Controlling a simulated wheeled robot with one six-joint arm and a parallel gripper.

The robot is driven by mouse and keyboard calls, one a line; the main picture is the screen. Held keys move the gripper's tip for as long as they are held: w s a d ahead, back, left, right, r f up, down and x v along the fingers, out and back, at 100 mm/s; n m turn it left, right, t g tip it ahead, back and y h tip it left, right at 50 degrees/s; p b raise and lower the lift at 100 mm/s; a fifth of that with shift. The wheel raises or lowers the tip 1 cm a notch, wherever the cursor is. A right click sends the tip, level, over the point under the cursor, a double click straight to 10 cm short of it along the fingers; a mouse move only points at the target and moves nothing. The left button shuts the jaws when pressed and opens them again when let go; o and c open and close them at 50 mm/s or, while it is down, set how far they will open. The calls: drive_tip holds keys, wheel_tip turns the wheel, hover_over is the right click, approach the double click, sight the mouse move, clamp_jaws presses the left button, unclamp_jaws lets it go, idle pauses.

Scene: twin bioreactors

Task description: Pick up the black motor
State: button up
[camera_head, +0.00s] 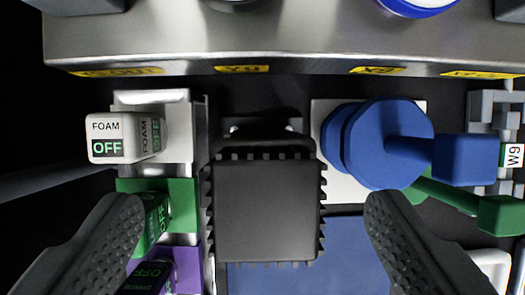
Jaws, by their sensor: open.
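The black motor (265,210) is a square dark block with ribbed, toothed edges. It sits near the middle of the view, mounted below a metal ledge. My gripper (255,222) is open, with one dark textured finger at the lower left and the other at the lower right. The motor lies between the two fingers in the picture, with a gap on each side. I cannot tell how far the fingers are above or in front of it. Nothing is held.
A white FOAM OFF block (107,138) stands at left, above green (150,222) and purple (150,277) blocks. A blue round knob (390,143) with a blue arm is close on the right. A metal ledge (190,45) with yellow labels crosses the top.

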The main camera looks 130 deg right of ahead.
sight(268, 216)
drive_tip(key=shift+d+x, duration=0.25)
drive_tip(key=shift+x, duration=1.05)
drive_tip(key=shift+d+x, duration=0.2)
drive_tip(key=shift+x, duration=1.1)
drive_tip(key=shift+f, duration=0.15)
drive_tip(key=shift+c, duration=0.4)
drive_tip(key=shift+s, duration=0.1)
drive_tip(key=c, duration=1.4)
clamp_jaws()
